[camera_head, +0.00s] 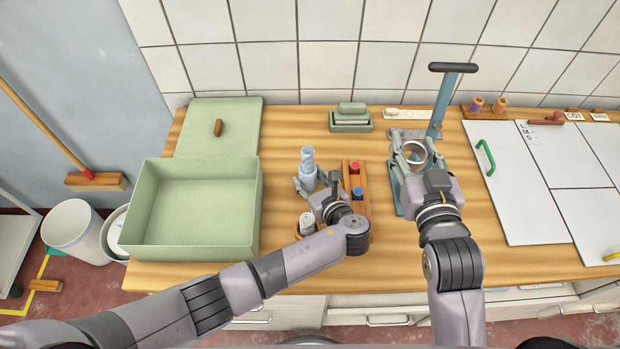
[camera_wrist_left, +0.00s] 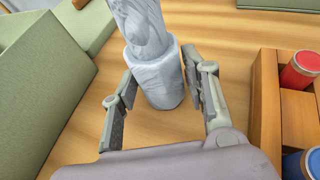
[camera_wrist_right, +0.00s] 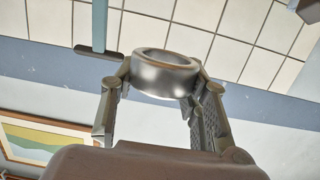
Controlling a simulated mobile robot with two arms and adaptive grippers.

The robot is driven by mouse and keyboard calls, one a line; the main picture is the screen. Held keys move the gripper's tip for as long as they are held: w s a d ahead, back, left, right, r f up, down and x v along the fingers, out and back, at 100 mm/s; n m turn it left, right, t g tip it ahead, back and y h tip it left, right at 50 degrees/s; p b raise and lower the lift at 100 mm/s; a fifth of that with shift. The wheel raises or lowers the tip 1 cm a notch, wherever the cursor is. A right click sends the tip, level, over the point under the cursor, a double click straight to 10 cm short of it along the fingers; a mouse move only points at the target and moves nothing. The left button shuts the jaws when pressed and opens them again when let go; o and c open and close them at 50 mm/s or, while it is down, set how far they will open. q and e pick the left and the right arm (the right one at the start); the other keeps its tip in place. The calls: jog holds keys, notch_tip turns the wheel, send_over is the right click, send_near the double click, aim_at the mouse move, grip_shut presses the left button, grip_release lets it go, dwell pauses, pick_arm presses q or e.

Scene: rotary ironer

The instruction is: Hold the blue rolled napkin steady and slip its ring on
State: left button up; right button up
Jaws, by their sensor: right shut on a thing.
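The pale blue rolled napkin (camera_head: 308,168) stands upright on the table, a narrower upper part above a wider lower part. In the left wrist view the napkin (camera_wrist_left: 160,80) is between the fingers of my left gripper (camera_wrist_left: 160,95), which is open with small gaps at both sides. In the head view my left gripper (camera_head: 316,187) is low beside the napkin. My right gripper (camera_head: 413,158) is shut on a silvery ring (camera_head: 414,151), well to the right of the napkin. The right wrist view shows the ring (camera_wrist_right: 165,77) held between the fingertips, its opening clear.
A wooden rack (camera_head: 363,208) with red and blue capped cylinders stands right of the napkin. A white roll (camera_head: 306,222) is in front. A green box (camera_head: 190,250) is at the left. A teal lever device (camera_head: 443,100) stands behind my right gripper.

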pick_arm(q)
jog(key=shift+o, duration=0.3)
jog(key=shift+r, duration=0.1)
dwell(0.3)
jog(key=shift+r+p, duration=0.2)
jog(key=shift+p, duration=0.3)
jog(key=c, duration=0.6)
dwell(0.9)
